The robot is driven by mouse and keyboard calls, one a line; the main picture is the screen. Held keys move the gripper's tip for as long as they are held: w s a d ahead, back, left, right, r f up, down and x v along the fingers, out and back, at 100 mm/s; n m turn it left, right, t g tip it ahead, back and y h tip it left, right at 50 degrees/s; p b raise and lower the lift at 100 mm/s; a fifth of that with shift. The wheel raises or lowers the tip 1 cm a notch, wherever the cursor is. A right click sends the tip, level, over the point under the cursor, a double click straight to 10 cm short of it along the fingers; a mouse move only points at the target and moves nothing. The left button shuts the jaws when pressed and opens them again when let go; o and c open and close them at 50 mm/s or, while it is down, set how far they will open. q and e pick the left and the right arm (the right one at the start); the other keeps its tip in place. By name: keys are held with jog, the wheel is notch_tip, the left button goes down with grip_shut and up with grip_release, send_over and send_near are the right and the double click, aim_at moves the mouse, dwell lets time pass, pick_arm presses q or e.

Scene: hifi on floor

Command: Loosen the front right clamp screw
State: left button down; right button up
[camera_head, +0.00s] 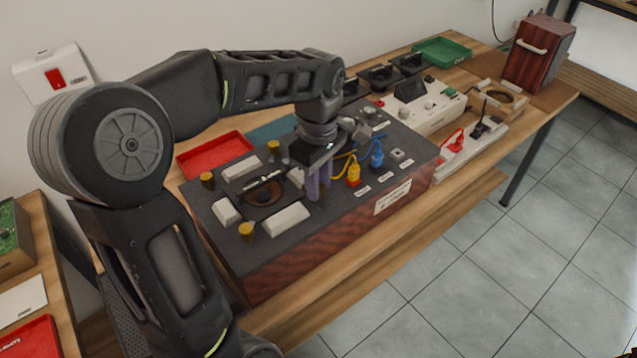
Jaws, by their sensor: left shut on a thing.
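A dark-topped box with reddish wood sides (330,238) stands on the wooden bench. Three brass-coloured clamp screws show on it: back left (207,180), back right (274,147) and front left (246,231). They stand around a round dark opening (262,196) with white blocks about it. My left gripper (318,190) points down at the front right corner of this group, its fingers shut on the front right clamp screw, which they almost wholly hide. Whether the screw has turned cannot be told. My right gripper is not in view.
Yellow (353,172) and blue (376,157) plugs with cables stand close right of my left gripper. A red tray (214,154) lies behind the box. A white instrument (430,108), a green tray (442,51) and a wooden cabinet (540,55) stand further right.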

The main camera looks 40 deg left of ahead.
pick_arm(q)
jog(key=shift+n, duration=0.5)
jog(key=c, duration=1.2)
grip_release()
notch_tip(320, 180, up, 8)
jog(key=shift+f, duration=0.1)
